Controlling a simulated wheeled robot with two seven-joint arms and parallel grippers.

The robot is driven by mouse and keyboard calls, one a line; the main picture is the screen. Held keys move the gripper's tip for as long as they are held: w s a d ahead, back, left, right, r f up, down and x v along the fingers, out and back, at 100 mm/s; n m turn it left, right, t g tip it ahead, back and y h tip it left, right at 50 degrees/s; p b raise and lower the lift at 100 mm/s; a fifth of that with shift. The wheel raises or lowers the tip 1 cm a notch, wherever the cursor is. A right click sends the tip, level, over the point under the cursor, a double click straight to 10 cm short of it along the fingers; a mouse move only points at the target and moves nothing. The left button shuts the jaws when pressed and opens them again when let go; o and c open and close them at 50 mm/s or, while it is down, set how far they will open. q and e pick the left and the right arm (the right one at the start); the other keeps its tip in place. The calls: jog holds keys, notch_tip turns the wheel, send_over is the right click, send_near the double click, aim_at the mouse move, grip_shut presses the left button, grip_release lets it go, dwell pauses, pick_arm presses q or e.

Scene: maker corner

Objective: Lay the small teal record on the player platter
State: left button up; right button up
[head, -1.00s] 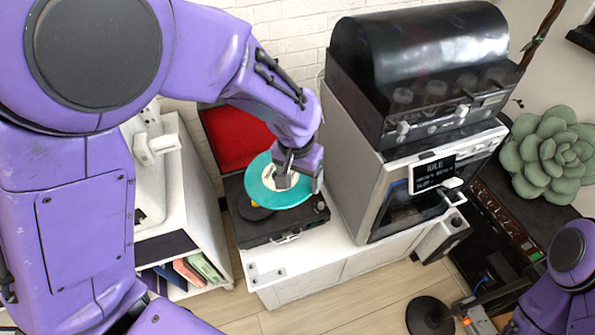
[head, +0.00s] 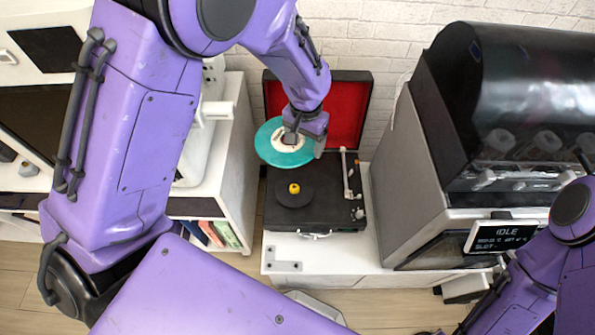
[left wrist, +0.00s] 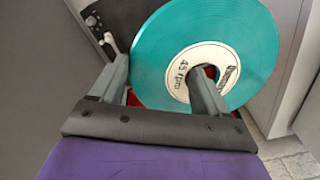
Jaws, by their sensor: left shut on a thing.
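The small teal record (head: 270,150) has a white label and a large centre hole. My left gripper (head: 303,138) is shut on it, and the left wrist view shows the record (left wrist: 245,35) with one finger passing over its label, which reads "45 rpm". The record is held above the back left of the record player (head: 330,215). The black platter (head: 294,194) with a yellow centre piece (head: 294,188) is bare, in front of and below the record. My right arm shows at the lower right of the head view, but its gripper cannot be seen.
The player's red-lined lid (head: 345,100) stands open behind. The tonearm (head: 347,175) lies along the platter's right side. A large grey machine (head: 410,170) with an "IDLE" display stands close on the right. A white shelf unit (head: 235,150) is on the left.

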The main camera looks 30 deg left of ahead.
pick_arm(q)
notch_tip(320, 180, down, 16)
jog(key=s+d+m, duration=0.1)
jog(key=d+m, duration=0.1)
jog(key=m, duration=0.1)
jog(key=b, duration=0.6)
send_over(305, 199)
notch_tip(305, 199, down, 6)
jog(key=shift+f, duration=0.55)
jog(key=shift+p, duration=0.3)
jog(key=shift+f, duration=0.15)
jog(key=o, duration=1.4)
